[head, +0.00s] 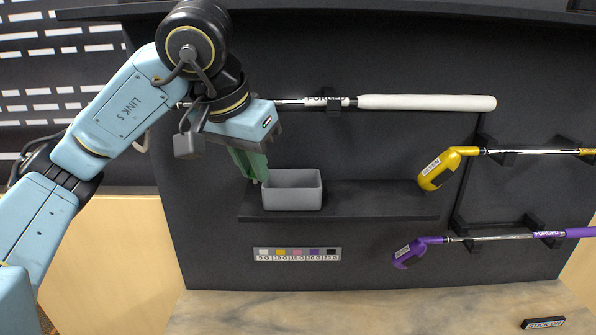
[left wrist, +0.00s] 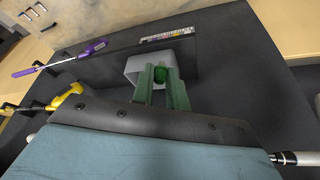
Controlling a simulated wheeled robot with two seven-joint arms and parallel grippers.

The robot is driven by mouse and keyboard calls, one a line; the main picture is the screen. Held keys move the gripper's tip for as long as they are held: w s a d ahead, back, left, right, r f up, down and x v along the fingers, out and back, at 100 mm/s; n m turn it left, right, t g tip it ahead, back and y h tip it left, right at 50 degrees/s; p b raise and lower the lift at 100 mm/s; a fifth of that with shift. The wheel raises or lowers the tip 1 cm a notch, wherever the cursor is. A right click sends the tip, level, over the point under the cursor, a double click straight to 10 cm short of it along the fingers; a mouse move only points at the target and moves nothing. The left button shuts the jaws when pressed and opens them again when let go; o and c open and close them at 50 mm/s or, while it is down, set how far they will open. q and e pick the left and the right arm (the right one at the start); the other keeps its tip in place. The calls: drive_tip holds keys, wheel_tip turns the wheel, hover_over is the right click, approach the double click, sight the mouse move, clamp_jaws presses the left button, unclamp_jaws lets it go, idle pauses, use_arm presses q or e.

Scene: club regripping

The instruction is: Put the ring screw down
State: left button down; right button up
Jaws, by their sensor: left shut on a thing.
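My left gripper (head: 255,168) points down with its green fingers at the left end of the grey open box (head: 292,198). In the left wrist view the fingers (left wrist: 160,80) are shut on a small dark green round piece (left wrist: 160,74), which looks like the ring screw. It is held at the box's opening, and the grey box (left wrist: 135,70) shows around the fingertips. In the head view the ring screw is hidden by the fingers. I cannot tell whether it touches the box. My right gripper is in neither view.
The box stands on a black shelf (head: 380,200), clear to its right. A white-gripped club (head: 425,102) hangs just above. A yellow club (head: 438,168) and a purple club (head: 408,252) rest in holders at right. A colour-coded weight label (head: 297,254) is below the shelf.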

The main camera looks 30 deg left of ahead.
use_arm(q)
drive_tip(key=w+f, duration=0.1)
drive_tip(key=w, duration=0.1)
drive_tip(key=w+f+p, duration=0.1)
drive_tip(key=w, duration=0.1)
drive_tip(key=w+f, duration=0.1)
drive_tip(key=w, duration=0.2)
drive_tip(key=shift+w+a+f, duration=0.1)
drive_tip(key=shift+f, duration=0.25)
drive_tip(key=w+f+p, duration=0.1)
drive_tip(key=w, duration=0.1)
drive_tip(key=w+f+p, duration=0.1)
drive_tip(key=w+f, duration=0.1)
drive_tip(key=shift+a, duration=0.1)
drive_tip(key=shift+f+b, duration=0.6)
drive_tip(key=shift+b, duration=0.05)
drive_tip(key=c, duration=1.4)
unclamp_jaws()
drive_tip(key=shift+r, duration=0.1)
